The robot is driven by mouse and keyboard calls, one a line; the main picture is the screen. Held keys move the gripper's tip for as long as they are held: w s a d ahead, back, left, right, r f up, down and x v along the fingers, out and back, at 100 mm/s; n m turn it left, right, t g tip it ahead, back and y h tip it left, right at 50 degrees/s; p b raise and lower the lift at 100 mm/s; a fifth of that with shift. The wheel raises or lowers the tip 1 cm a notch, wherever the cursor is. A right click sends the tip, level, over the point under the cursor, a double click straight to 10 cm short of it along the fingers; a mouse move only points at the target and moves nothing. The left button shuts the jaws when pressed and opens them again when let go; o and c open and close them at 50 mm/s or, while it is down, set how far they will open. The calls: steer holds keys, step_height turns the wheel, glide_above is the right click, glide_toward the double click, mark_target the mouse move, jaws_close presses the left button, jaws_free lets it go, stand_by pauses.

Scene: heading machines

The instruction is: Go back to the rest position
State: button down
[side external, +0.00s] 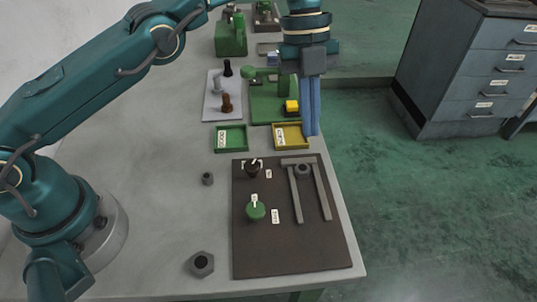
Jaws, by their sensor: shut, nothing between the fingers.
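My gripper (310,133) points straight down near the right edge of the table, at the back right of the dark board. Its blue fingers are together and hold nothing. They hang beside the yellow tray (291,137); I cannot tell their exact height above the table. My teal arm reaches in from the left, across the top of the picture. No marker for the rest position shows.
The dark board (265,255) carries a green knob (256,209), a dark knob (253,168) and a grey rail (325,192). A green tray (231,138), green machine (268,105) and hex nuts (201,263) stand on the table. A drawer cabinet (460,85) stands right. The table's left is mostly clear.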

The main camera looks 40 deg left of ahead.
steer(key=s+a+r+n+t, duration=0.2)
steer(key=s+a+r+n, duration=0.25)
steer(key=r, duration=0.35)
steer(key=s+a+r+n+t, duration=0.3)
steer(key=s+a+r+n, duration=0.15)
steer(key=r, duration=0.35)
steer(key=s+a+f+n+t+y, duration=0.1)
steer(key=s+a+f+n, duration=0.2)
steer(key=n, duration=0.6)
steer(key=s+a+f+n+t+y, duration=0.1)
steer(key=s+a+f+n+y, duration=0.1)
steer(key=s+f+n, duration=0.5)
steer(key=shift+a+f+n, duration=0.3)
steer(key=shift+a+n, duration=0.55)
steer(key=shift+n, duration=0.05)
